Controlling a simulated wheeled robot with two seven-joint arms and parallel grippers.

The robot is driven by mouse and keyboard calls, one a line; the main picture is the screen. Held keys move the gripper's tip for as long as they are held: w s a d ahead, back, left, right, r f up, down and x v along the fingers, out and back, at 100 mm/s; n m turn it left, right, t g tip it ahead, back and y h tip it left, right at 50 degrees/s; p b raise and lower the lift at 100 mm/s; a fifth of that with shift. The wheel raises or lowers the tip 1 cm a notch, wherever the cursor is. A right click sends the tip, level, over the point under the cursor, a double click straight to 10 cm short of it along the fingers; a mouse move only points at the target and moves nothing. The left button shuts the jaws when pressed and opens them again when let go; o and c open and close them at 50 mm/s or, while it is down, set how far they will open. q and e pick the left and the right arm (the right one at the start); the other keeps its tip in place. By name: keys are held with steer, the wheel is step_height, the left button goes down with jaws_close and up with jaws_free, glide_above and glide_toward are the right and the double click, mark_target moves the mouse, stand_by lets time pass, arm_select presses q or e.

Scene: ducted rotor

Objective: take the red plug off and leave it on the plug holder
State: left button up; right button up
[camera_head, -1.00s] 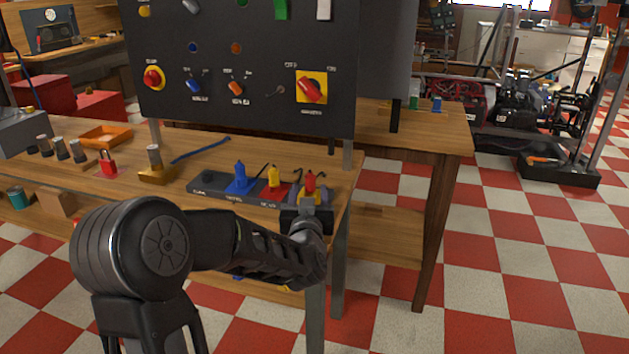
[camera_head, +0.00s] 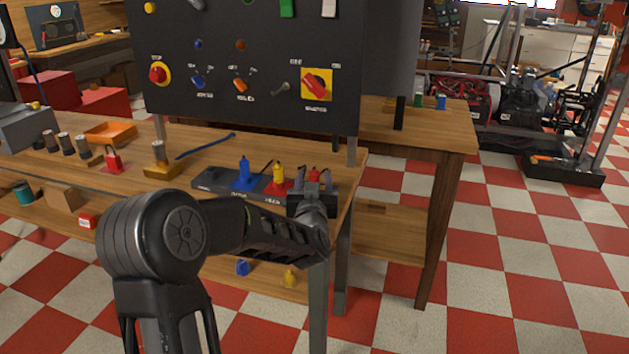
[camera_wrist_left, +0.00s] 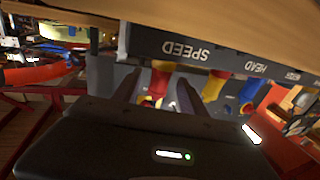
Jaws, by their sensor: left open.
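The red plug (camera_head: 314,176) stands at the right end of a dark labelled strip (camera_head: 210,180) on the wooden bench. Only its top shows in the head view; my left gripper (camera_head: 316,186) hides the rest. The left gripper is open, its fingers level with the red plug. A blue plug (camera_head: 245,172) and a yellow plug (camera_head: 279,178) stand to its left on the same strip. In the left wrist view the fingers (camera_wrist_left: 155,98) point at the strip, with a red and yellow part (camera_wrist_left: 160,82) between them; contact cannot be told. I cannot tell which piece is the plug holder.
A dark control panel (camera_head: 220,110) rises behind the strip. A brass-coloured block (camera_head: 160,171), a red padlock-like piece (camera_head: 113,161) and an orange tray (camera_head: 110,132) are to the left. Small blue (camera_head: 242,267) and yellow (camera_head: 290,278) pieces lie on the lower shelf.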

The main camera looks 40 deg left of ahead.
mark_target(315, 172)
arm_select(q)
steer(key=x, duration=0.3)
steer(key=shift+w+a, duration=0.15)
steer(key=shift+w, duration=0.2)
steer(key=shift+r, duration=0.1)
steer(key=shift+c, duration=0.2)
jaws_close()
stand_by(0.3)
